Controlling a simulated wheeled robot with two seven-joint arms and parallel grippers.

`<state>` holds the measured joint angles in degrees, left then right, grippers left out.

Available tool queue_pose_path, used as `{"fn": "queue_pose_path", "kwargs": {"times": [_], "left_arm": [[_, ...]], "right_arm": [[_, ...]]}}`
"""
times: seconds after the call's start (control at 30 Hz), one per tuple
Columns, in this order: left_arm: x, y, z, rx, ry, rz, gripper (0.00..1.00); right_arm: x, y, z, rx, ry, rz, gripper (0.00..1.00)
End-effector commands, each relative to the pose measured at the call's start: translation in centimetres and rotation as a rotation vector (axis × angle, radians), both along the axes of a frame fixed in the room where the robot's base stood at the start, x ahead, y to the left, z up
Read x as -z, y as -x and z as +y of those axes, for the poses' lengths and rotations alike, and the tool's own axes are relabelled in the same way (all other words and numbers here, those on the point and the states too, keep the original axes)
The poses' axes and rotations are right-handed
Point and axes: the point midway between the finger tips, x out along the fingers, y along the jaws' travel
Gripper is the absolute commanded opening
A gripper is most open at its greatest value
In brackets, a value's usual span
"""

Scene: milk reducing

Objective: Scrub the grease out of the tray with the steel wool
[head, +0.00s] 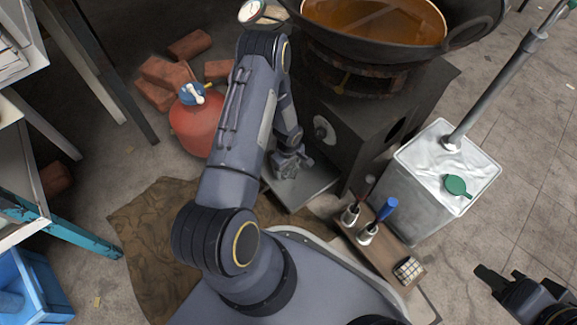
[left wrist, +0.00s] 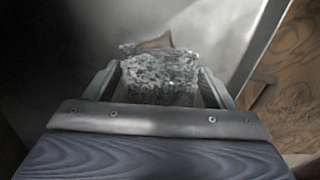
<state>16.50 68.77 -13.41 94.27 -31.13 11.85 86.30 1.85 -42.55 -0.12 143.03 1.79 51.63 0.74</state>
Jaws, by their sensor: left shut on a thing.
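The steel wool is a rough, sparkling grey block (left wrist: 160,78) between the two fingers of my left gripper (left wrist: 158,84) in the left wrist view. In the head view my left gripper (head: 290,158) is shut on it low over the grey metal tray (head: 312,190), beside the dark stove. The tray's pale surface (left wrist: 215,28) fills the upper middle of the left wrist view. A brown patch (left wrist: 156,41) shows just beyond the wool, partly hidden by it. I cannot tell whether the wool touches the tray. My right gripper (head: 498,278) hangs at the lower right, away from the tray.
A stove (head: 375,130) carries a large wok of brown liquid (head: 375,22). A red gas cylinder (head: 195,125) and bricks (head: 165,75) stand left of my arm. A metal canister (head: 435,180) and a wooden board with tools (head: 385,245) lie right. Brown sheeting (head: 150,235) covers the floor.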

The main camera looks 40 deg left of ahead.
Motion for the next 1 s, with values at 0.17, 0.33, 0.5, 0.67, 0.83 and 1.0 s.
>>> {"fn": "queue_pose_path", "kwargs": {"times": [0.17,0.33,0.5,0.67,0.83,1.0], "left_arm": [[0.1,-0.6,1.7,-0.004,-0.001,-0.002,0.58],[0.1,-0.9,2.8,-0.002,-0.001,-0.002,0.58],[0.1,-1.1,3.2,0.0,-0.002,-0.001,0.58],[0.1,-1.5,4.5,-0.003,-0.002,-0.004,0.58],[0.0,-1.9,5.9,-0.002,-0.002,-0.003,0.58],[-0.1,-2.2,6.6,-0.001,-0.001,-0.002,0.58]], "right_arm": [[0.0,0.0,0.0,0.0,0.0,0.0,0.33],[0.0,0.0,0.0,0.0,0.0,0.0,0.33],[0.0,0.0,0.0,0.0,0.0,0.0,0.33],[0.0,0.0,0.0,0.0,0.0,0.0,0.33],[0.0,0.0,0.0,0.0,0.0,0.0,0.33],[0.0,0.0,0.0,0.0,0.0,0.0,0.33]]}}
